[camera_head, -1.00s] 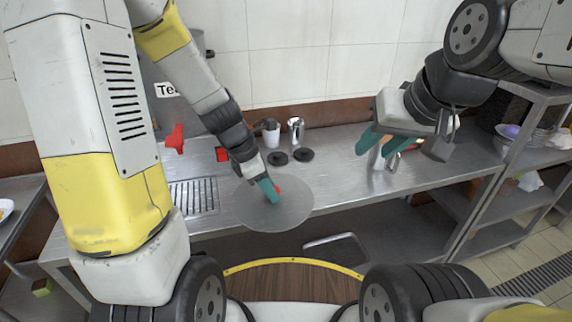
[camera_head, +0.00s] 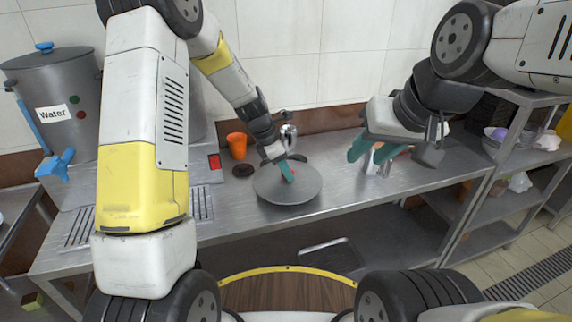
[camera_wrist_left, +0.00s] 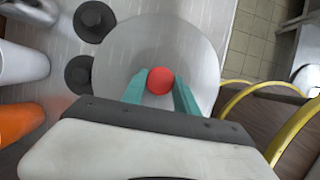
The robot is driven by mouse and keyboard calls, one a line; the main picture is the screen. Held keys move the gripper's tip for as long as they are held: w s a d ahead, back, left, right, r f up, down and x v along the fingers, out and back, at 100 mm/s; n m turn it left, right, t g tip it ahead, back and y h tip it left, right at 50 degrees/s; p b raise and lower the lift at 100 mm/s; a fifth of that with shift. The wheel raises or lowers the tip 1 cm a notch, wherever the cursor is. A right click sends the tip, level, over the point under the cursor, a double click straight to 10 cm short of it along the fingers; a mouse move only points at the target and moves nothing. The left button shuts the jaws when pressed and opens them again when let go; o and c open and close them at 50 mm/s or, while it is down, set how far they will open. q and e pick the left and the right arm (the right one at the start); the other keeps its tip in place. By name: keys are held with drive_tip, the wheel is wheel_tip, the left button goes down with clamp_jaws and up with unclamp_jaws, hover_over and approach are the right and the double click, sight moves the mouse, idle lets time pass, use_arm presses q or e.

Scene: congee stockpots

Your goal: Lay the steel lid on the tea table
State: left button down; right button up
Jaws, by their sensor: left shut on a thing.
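The steel lid (camera_head: 272,188) is a round grey disc with a red knob (camera_wrist_left: 160,81). My left gripper (camera_head: 288,172) is shut on the knob and holds the lid roughly level at the counter's middle. In the left wrist view the two teal fingers (camera_wrist_left: 160,92) close on the knob from both sides. The steel tea table (camera_head: 330,190) is the long counter under and around the lid. I cannot tell whether the lid touches it. My right gripper (camera_head: 369,152) is open and empty over the counter, to the right of the lid.
A Water urn (camera_head: 60,92) with a blue tap stands at the left. An orange cup (camera_head: 237,146), a steel pitcher (camera_head: 289,140) and dark lids (camera_head: 243,171) stand behind the steel lid. A rack (camera_head: 500,190) stands at the right. Bare counter lies right of the lid.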

use_arm(q)
drive_tip(key=shift+f, duration=1.1)
drive_tip(key=c, duration=0.9)
unclamp_jaws()
drive_tip(key=shift+f, duration=0.1)
drive_tip(key=shift+c, duration=0.2)
drive_tip(key=s+a+r+m+t, duration=0.1)
drive_tip(key=s+a+r+m, duration=0.25)
drive_tip(key=r, duration=0.65)
drive_tip(key=s+a+r+m, duration=0.3)
drive_tip(key=s+a+r, duration=0.1)
drive_tip(key=r, duration=0.5)
drive_tip(key=s+a+r+m+t+y, duration=0.1)
drive_tip(key=s+a+r+m+t, duration=0.1)
drive_tip(key=s+m, duration=0.6)
drive_tip(key=s+a+r+m+t+y, duration=0.1)
drive_tip(key=s+a+r+m, duration=0.3)
drive_tip(key=s+m, duration=0.3)
drive_tip(key=shift+s+r+m+t, duration=0.35)
drive_tip(key=shift+s+r+t, duration=0.1)
drive_tip(key=shift+s, duration=1.55)
